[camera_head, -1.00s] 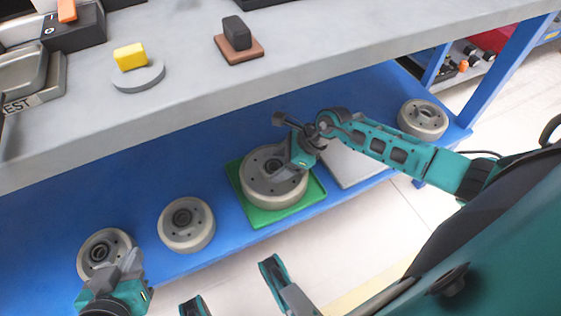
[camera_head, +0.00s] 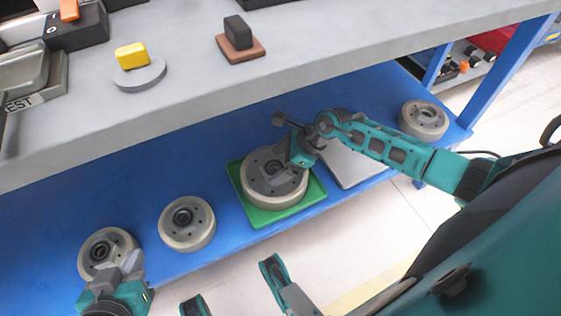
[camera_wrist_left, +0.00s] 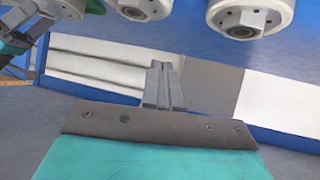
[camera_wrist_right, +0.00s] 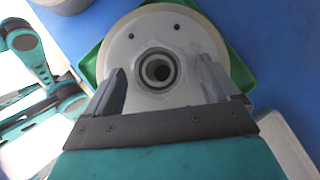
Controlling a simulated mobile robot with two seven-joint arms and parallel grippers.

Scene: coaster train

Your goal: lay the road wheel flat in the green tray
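The road wheel (camera_head: 262,190), a grey disc with a dark-ringed hub hole and a pale rim, lies face up in the green tray (camera_head: 240,199) on the blue lower shelf. It looks flat, with tray green showing around it. My right gripper (camera_head: 291,160) is over the wheel. In the right wrist view its fingers (camera_wrist_right: 163,80) are spread apart on either side of the wheel's hub (camera_wrist_right: 158,70); whether they touch the wheel is unclear. My left gripper (camera_head: 128,266) is at the lower left, in front of another wheel; its fingers (camera_wrist_left: 161,85) are together and empty.
Similar wheels stand on the blue shelf (camera_head: 60,190): two left of the tray (camera_head: 187,223) (camera_head: 105,245) and one far right (camera_head: 423,118). A light grey plate (camera_head: 350,165) lies beside the tray, under my right arm. The grey worktop (camera_head: 190,100) overhangs the shelf's back.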

